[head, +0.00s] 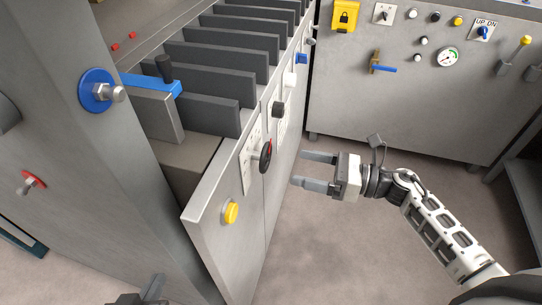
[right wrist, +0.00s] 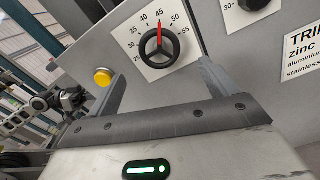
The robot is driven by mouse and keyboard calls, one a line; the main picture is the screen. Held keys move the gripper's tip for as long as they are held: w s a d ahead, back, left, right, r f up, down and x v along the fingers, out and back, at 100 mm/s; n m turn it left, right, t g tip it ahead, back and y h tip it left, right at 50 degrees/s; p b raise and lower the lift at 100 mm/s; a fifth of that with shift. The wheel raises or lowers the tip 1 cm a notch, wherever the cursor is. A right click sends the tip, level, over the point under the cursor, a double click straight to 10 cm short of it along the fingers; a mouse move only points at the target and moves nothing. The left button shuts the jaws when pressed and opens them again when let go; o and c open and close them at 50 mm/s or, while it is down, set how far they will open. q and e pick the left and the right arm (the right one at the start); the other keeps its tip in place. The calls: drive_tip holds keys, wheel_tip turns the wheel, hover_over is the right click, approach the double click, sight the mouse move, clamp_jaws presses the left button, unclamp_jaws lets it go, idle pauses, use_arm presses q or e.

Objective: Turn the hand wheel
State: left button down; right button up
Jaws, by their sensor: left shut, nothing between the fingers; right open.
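The hand wheel (head: 266,156) is small and black with a red pointer, mounted on a white scale plate on the grey front panel. In the right wrist view the hand wheel (right wrist: 159,48) has three spokes, and its red pointer stands near 45. My right gripper (head: 299,168) is open and empty, a short way in front of the wheel, its fingers pointing at the panel. In the right wrist view the fingertips (right wrist: 162,74) lie to either side of and below the wheel, apart from it. My left gripper (head: 142,293) is shut and empty, partly cut off at the bottom edge.
A yellow button (head: 231,212) sits below the wheel, and a black knob (head: 278,109) above it. Dark upright plates (head: 205,98) stand behind the panel. A cabinet with a gauge (head: 447,57) stands at the back right. The floor (head: 330,245) is clear.

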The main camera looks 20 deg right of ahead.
sight(268, 159)
drive_tip(key=p+x, duration=0.1)
drive_tip(key=x, duration=0.7)
drive_tip(key=shift+w, duration=0.1)
drive_tip(key=c, duration=1)
